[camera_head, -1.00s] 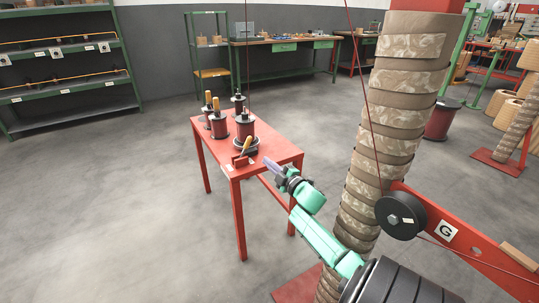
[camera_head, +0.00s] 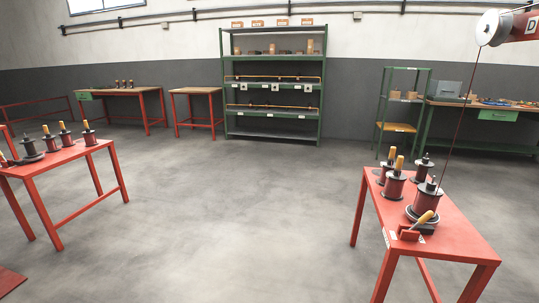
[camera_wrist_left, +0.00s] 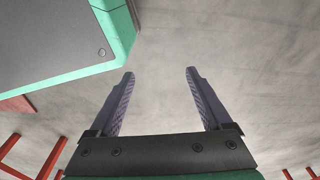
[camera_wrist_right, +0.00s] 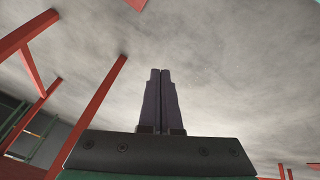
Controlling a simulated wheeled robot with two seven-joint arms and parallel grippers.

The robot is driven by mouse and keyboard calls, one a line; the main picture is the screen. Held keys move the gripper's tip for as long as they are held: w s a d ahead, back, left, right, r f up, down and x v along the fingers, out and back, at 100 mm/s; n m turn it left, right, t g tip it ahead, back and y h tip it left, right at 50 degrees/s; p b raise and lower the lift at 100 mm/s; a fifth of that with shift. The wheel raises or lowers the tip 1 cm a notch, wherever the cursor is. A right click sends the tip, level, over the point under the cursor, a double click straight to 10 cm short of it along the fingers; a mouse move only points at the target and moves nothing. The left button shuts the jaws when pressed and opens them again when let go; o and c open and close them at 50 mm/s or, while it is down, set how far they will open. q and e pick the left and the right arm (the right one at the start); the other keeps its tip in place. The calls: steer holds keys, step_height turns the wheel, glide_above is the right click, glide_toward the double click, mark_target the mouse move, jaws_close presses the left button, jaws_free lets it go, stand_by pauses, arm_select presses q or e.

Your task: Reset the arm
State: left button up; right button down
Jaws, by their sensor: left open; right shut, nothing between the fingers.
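My left gripper (camera_wrist_left: 158,100) is open and empty in the left wrist view, with grey floor between and beyond its fingers. My right gripper (camera_wrist_right: 160,75) is shut with its fingers together and nothing between them in the right wrist view. Neither gripper nor arm shows in the head view. In the head view, the right red table (camera_head: 455,240) bears several dark red coils (camera_head: 428,197) and a tool with a yellow handle (camera_head: 424,217). Red table legs (camera_wrist_right: 95,105) stand left of my right gripper.
Another red table (camera_head: 70,155) with several coils stands at the left. A green shelf (camera_head: 272,135) and workbenches (camera_head: 125,91) line the far wall. A red post arm with a spool (camera_head: 492,27) hangs at top right. The floor between the tables is clear.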

steer(key=s+a+f+m+g+y, duration=0.1)
steer(key=s+a+f+g, duration=0.3)
steer(key=s+a, duration=0.55)
arm_select(q)
steer(key=s+a+r+p, duration=0.2)
steer(key=s+r+p, duration=0.9)
steer(key=p, duration=1)
steer(key=shift+s+a+r+m, duration=0.3)
steer(key=shift+s+r, duration=0.1)
steer(key=shift+r, duration=0.15)
arm_select(e)
steer(key=s+d+r, duration=0.3)
steer(key=s+r, duration=0.9)
steer(key=shift+s, duration=0.2)
